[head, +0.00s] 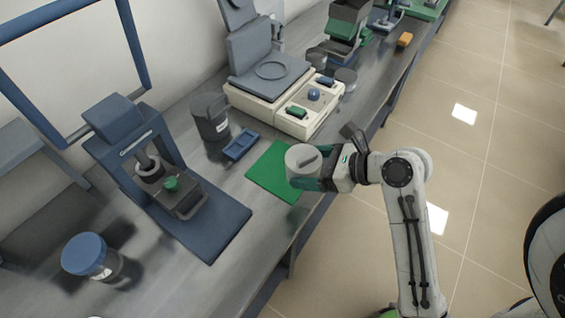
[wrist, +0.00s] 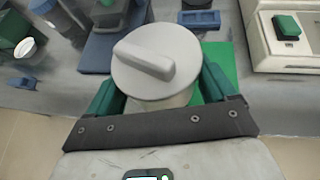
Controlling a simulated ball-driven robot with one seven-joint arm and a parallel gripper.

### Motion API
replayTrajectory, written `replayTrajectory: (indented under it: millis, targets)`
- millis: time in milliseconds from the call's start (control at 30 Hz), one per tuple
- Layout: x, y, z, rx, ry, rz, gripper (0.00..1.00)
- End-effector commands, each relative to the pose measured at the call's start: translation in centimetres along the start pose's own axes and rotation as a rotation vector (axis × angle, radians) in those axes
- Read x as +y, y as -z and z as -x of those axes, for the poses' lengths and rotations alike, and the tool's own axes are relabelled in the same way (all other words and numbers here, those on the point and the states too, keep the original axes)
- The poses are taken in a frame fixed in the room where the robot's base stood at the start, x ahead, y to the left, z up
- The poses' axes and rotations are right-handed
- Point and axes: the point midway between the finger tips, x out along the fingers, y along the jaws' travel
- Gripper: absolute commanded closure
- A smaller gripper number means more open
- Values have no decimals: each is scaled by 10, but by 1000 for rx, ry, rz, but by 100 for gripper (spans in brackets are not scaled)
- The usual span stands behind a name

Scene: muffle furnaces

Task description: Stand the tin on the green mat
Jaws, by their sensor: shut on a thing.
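The tin is a pale grey-white cylinder with a bar handle on its lid (head: 303,158). In the wrist view the tin (wrist: 143,72) stands upright between the two green fingers of my gripper (wrist: 152,100). My gripper (head: 318,172) is shut on the tin. The green mat (head: 270,172) lies flat on the bench, and the tin covers part of it in the head view. The mat also shows behind and right of the tin in the wrist view (wrist: 217,62). I cannot tell whether the tin's hidden base touches the mat.
A blue tray (head: 241,145) and a dark lidded canister (head: 210,117) are beyond the mat. A blue press (head: 175,180) stands left, and a cream balance (head: 290,103) stands behind. A blue-lidded jar (head: 90,257) is at the front left. The bench edge is close to the mat.

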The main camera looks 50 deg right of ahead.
Motion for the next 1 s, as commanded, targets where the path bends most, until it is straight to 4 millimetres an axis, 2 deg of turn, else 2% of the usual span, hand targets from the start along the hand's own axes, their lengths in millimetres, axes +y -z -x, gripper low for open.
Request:
replayTrajectory:
  millis: [267,300,500,767,1000]
  targets:
    - [-44,2,-54,-1,0,-1,52]
    - [-48,9,-62,1,-1,-4,52]
    - [-65,28,-92,1,0,-2,52]
    - [-75,38,-110,1,1,-2,52]
    - [-75,63,-123,1,2,-3,52]
